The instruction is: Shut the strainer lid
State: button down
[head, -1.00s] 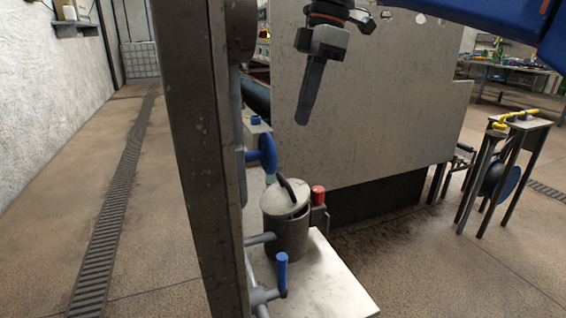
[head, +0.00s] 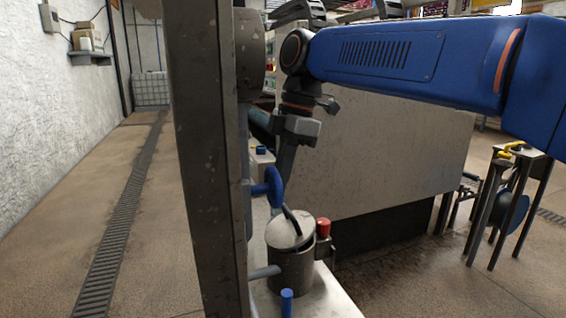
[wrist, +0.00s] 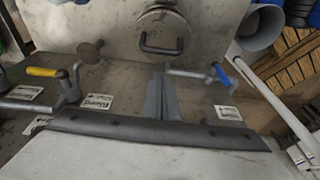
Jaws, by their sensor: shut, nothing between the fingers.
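The strainer (head: 291,270) is a grey metal pot on a pale base plate, low in the middle of the head view. Its round grey lid (head: 283,236) has a dark curved handle and sits tilted, with a dark gap showing along part of the rim. My gripper (head: 281,192) points down just above and behind the lid, its fingers shut and empty. I cannot tell whether it touches the lid or handle. In the wrist view the shut fingers (wrist: 160,100) show below a round grey cover with a dark handle (wrist: 160,48); I cannot tell if that is the strainer lid.
A blue handwheel (head: 273,187) and a red knob (head: 323,227) are close to the strainer. A blue lever (head: 286,302) is in front. A thick steel post (head: 205,170) stands to the left, and a large metal panel (head: 390,150) behind right.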

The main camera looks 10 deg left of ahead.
aim_at(303, 221)
jog(key=shift+w+d+f, duration=0.25)
jog(key=shift+d+f, duration=0.2)
jog(key=shift+f, duration=0.3)
jog(key=shift+w+d+f, duration=0.25)
jog(key=shift+d+f, duration=0.2)
jog(key=shift+f, duration=0.25)
jog(key=shift+w+d+f+g+y, duration=0.35)
jog(key=shift+d+f+y, duration=0.05)
jog(key=shift+d+y, duration=0.15)
jog(key=shift+w+d+f+g+y, duration=0.3)
jog(key=shift+d+f+g+y, duration=0.1)
jog(key=shift+d+y, duration=0.15)
jog(key=shift+w+d+f, duration=0.35)
jog(key=shift+d+f, duration=0.15)
jog(key=shift+f, duration=0.05)
jog(key=shift+r, duration=0.1)
